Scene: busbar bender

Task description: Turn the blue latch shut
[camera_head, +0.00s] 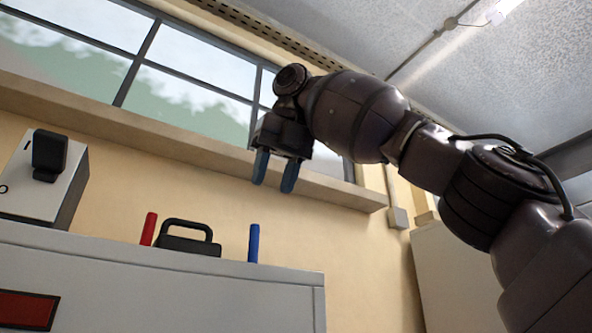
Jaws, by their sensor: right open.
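The blue latch (254,243) is a short upright blue handle at the right part of the top of a grey cabinet (140,275). Its base is hidden behind the cabinet's top edge. My right gripper (274,184) is above the latch and a little to its right in the picture. Its two blue-grey fingers point down, apart, with nothing between them. It does not touch the latch. My left gripper is not in view.
A red handle (148,229) and a black carrying-type handle (188,239) stand left of the latch. A grey switch box (40,180) with a black knob stands at the far left. Behind are a window ledge (130,128) and a wall. A grey conduit box (398,218) is on the wall.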

